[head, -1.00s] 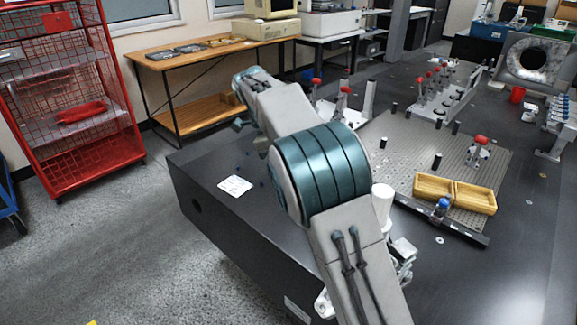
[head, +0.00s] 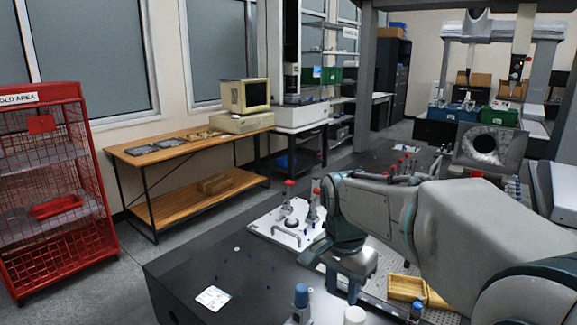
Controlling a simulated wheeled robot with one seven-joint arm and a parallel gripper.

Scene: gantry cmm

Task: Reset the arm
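My arm reaches in from the right edge in the head view, bent, with its wrist over the dark table. My gripper (head: 342,284) hangs from the wrist and points down. Its two fingers look apart, with nothing seen between them. It is above the near part of the table (head: 250,265), in front of the perforated plate (head: 380,285). The fingertips are small, and I cannot tell how far they are above the surface.
A white plate with red-knobbed clamps (head: 288,225) lies behind my gripper. A red cage cart (head: 55,200) and a wooden bench (head: 190,150) stand left.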

